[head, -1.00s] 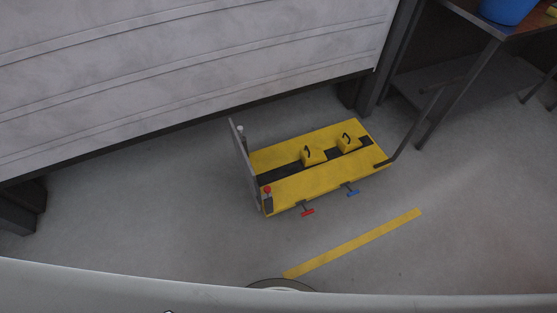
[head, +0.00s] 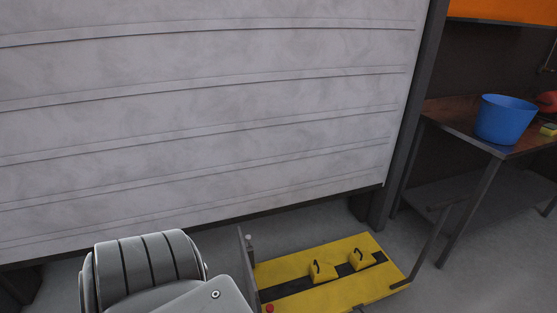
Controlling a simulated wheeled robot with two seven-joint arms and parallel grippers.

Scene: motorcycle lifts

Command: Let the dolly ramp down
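The yellow dolly (head: 323,265) sits on the floor at the bottom right of centre, with a black strip along its middle and two yellow chocks with dark handles on it. A grey ramp plate (head: 247,268) stands upright at its left end. A red knob (head: 268,308) shows at the near left corner, and a pale knob at the far left corner. The dolly's near edge is cut off by the picture's lower border. A grey link of my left arm shows at the bottom left, partly in front of the floor beside the ramp. Neither gripper is in view.
A large grey ribbed shutter (head: 200,120) fills the wall behind the dolly. A metal table (head: 465,128) with a blue bucket (head: 505,119) stands at the right. A dark bar rises from the dolly's right end. Some bare floor lies between table and dolly.

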